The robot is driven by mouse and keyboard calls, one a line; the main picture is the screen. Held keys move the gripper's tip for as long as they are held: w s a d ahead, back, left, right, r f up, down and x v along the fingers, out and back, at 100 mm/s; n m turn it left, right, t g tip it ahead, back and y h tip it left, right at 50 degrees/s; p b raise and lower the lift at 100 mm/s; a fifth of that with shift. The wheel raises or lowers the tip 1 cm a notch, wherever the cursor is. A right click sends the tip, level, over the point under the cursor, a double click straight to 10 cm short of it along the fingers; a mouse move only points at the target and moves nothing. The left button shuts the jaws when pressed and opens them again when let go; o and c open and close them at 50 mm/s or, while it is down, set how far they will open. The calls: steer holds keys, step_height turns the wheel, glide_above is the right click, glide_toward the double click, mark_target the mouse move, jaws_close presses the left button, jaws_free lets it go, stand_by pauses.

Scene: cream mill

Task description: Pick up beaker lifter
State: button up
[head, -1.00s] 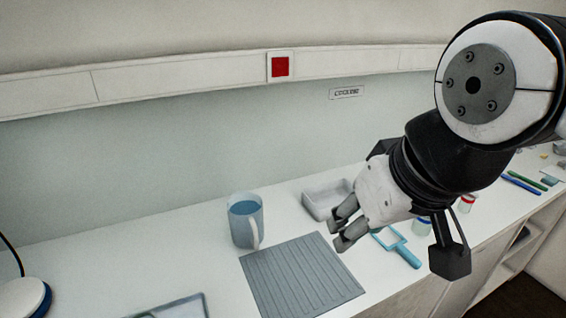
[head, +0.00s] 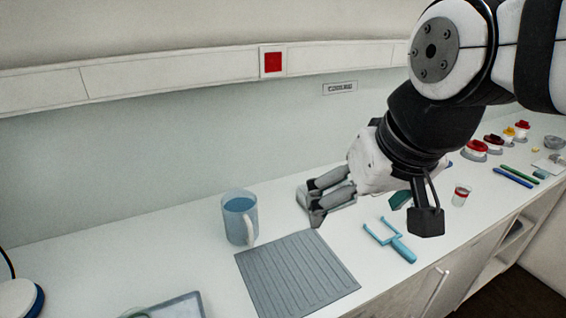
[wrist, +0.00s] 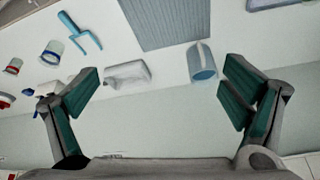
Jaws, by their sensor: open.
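The beaker lifter, a light-blue two-pronged fork with a thick handle (head: 403,249), lies flat on the white counter in the head view, right of the grey ribbed mat. It also shows at the upper left of the wrist view (wrist: 80,34), prongs toward the lower right. My gripper (head: 311,205) is open and empty, above the counter and to the left of the lifter in the head view. In the wrist view its two fingers (wrist: 160,88) are wide apart with nothing between them, and the lifter is outside the left finger.
A blue mug (head: 239,220) stands left of the gripper, behind the ribbed mat (head: 297,274). A pale tray (head: 335,199) is partly hidden behind my fingers. A red-banded jar (head: 461,195), pens (head: 513,178) and red and yellow buttons (head: 477,148) are to the right.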

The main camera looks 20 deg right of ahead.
steer(key=w+d+f+m+g+b, duration=0.1)
steer(key=w+d+f+m+g, duration=0.15)
steer(key=w+d+m, duration=0.35)
steer(key=m+g+b, duration=0.3)
steer(key=m, duration=0.6)
glide_above(403, 246)
step_height(403, 246, down, 17)
steer(key=shift+t, duration=0.25)
steer(key=f, duration=0.7)
steer(key=shift+s+f, duration=0.1)
steer(key=shift+s, duration=0.1)
steer(key=shift+w+f+p, duration=0.1)
steer(key=shift+f+p, duration=0.6)
steer(key=shift+f, duration=2.55)
steer(key=shift+c, duration=0.2)
steer(key=c, duration=1.3)
steer(key=shift+r, duration=0.1)
